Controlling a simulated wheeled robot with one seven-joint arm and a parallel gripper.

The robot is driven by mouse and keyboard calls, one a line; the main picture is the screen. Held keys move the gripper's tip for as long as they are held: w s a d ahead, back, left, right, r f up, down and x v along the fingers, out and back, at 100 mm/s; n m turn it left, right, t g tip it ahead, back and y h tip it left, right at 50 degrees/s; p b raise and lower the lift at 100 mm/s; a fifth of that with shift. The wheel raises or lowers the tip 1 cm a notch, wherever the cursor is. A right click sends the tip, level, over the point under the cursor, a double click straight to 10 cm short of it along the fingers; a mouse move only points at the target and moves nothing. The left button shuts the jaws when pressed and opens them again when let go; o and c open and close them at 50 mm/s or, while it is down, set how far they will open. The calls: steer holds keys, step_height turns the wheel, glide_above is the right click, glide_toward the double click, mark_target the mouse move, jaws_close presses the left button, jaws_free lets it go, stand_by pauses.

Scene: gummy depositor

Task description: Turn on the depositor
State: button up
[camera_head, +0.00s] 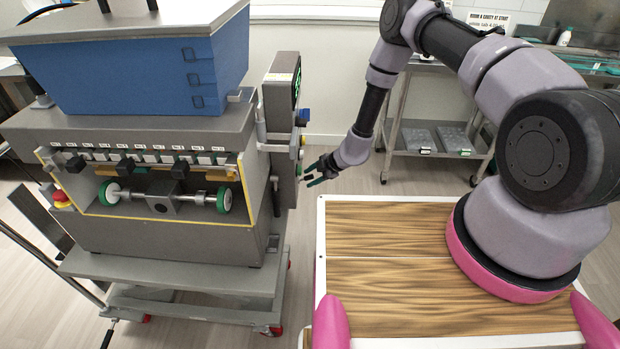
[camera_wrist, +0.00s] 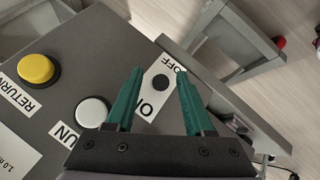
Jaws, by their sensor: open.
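The depositor (camera_head: 165,245) stands at the left in the head view, a grey machine on a wheeled base with a blue hopper (camera_head: 130,75) on top. Its control box (camera_head: 279,130) is on its right side. My gripper (camera_head: 310,177) is beside the lower part of that box. In the wrist view, my gripper (camera_wrist: 160,74) has its two green fingers apart and empty. Between them shows a small dark round switch (camera_wrist: 160,82) on a white label reading ON and OFF (camera_wrist: 148,104). Whether the fingers touch the panel is unclear.
In the wrist view, a white button (camera_wrist: 93,111) labelled RUN and a yellow button (camera_wrist: 36,68) labelled RETURN lie left of the switch. A red button (camera_head: 61,198) is on the depositor's left side. A metal cart (camera_head: 432,165) stands behind my arm.

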steer(key=v, duration=1)
